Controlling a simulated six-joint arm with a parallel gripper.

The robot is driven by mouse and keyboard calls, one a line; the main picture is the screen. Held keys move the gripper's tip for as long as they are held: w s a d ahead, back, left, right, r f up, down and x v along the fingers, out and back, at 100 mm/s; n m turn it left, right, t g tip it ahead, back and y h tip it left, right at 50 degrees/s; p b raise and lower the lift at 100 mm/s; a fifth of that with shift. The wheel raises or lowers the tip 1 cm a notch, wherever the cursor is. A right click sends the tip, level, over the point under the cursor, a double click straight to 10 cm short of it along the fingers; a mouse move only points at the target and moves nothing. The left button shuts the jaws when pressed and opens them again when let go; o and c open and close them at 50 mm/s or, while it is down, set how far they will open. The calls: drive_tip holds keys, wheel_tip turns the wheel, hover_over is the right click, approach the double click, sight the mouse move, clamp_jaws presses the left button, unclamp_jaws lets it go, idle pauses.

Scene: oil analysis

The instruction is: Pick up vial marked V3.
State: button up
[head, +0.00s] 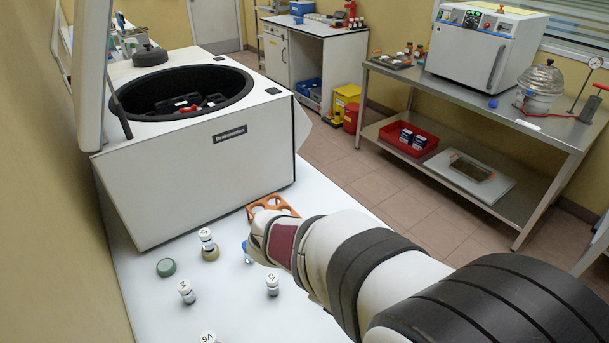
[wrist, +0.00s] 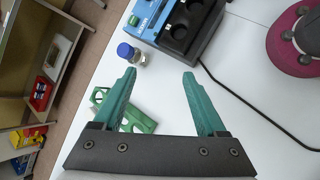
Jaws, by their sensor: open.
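Several small white-capped vials stand on the white table in the head view. One vial (head: 206,237) is by a tan ring, one (head: 186,292) is nearer left, and one (head: 272,285) is below my arm. Another (head: 208,338), cut by the bottom edge, seems to read V6. The other labels are too small to read surely, so I cannot tell which is V3. In the wrist view my gripper (wrist: 160,75) is open and empty, with green fingers. A blue-capped vial (wrist: 131,54) stands just beyond its left fingertip. My arm hides the fingers in the head view.
A large white centrifuge (head: 210,165) fills the back of the table. An orange rack (head: 270,207) and a green cap (head: 166,267) lie before it. The wrist view shows a green rack (wrist: 140,121), a blue device (wrist: 152,18), a magenta round object (wrist: 288,62) and a black cable.

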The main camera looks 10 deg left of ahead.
drive_tip(key=w+a+f+n+t+h, duration=0.1)
drive_tip(key=w+a+f+n+t, duration=0.25)
drive_tip(key=w+a+n, duration=0.35)
drive_tip(key=n+t+y, duration=0.2)
drive_tip(key=n+t, duration=0.5)
drive_tip(key=n, duration=0.3)
hover_over(267, 281)
drive_tip(key=s, duration=0.2)
wheel_tip(267, 281, down, 4)
drive_tip(key=f, duration=0.5)
drive_tip(key=a+f, duration=0.1)
drive_tip(key=f, duration=0.1)
drive_tip(key=shift+s+a+f, duration=0.1)
drive_tip(key=shift+s+f, duration=0.05)
drive_tip(key=shift+f, duration=0.15)
drive_tip(key=x, duration=0.7)
drive_tip(key=shift+s+f, duration=0.1)
drive_tip(key=shift+f, duration=0.15)
drive_tip(key=shift+w+f, duration=0.1)
drive_tip(key=shift+w, duration=0.2)
clamp_jaws()
